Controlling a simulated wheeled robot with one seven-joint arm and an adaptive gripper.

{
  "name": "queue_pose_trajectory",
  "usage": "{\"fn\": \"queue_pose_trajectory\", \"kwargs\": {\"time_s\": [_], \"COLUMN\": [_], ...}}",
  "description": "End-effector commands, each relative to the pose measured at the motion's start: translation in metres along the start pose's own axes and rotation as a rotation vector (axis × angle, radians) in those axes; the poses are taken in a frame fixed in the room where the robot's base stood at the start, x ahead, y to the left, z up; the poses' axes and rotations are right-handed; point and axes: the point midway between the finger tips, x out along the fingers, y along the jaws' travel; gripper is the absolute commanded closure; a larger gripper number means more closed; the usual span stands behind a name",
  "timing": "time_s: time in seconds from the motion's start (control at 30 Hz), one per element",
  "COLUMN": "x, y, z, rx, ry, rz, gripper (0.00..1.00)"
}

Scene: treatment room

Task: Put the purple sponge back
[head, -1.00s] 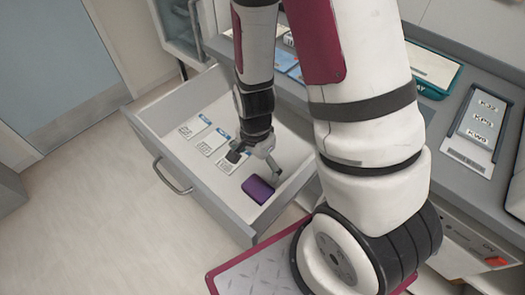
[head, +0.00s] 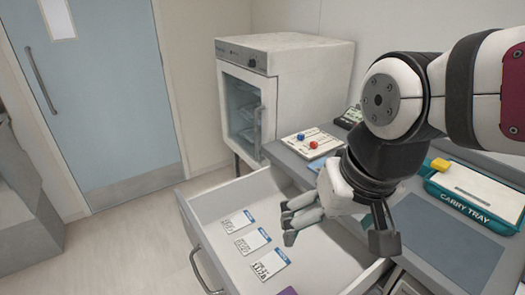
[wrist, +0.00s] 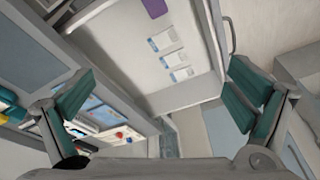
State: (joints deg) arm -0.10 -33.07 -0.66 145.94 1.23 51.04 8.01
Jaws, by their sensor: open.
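The purple sponge (head: 288,291) lies in the open drawer (head: 199,208), cut off by the bottom edge of the head view. My gripper (head: 335,232) is open and empty, raised above the drawer's back right side and apart from the sponge. In the wrist view its fingers (wrist: 160,112) are spread wide with nothing between them.
Several label cards (head: 253,241) lie in a row in the drawer. A teal carry tray (head: 470,206) with a yellow block (head: 440,164) stands on the counter at the right. A white cabinet (head: 285,75) stands behind. A board with red and blue pieces (head: 306,143) lies on the counter.

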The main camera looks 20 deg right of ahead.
Motion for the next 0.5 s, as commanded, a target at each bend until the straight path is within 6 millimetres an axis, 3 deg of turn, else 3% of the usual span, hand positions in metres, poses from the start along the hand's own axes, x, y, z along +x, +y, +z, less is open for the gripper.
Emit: {"fn": "queue_pose_trajectory", "kwargs": {"time_s": [0.2, 0.5], "x": [-0.030, -0.035], "y": [0.008, 0.009], "z": [0.022, 0.027], "rx": [-0.137, -0.163], "ry": [0.043, 0.045], "rz": [0.016, 0.020], "gripper": [0.02, 0.02]}}
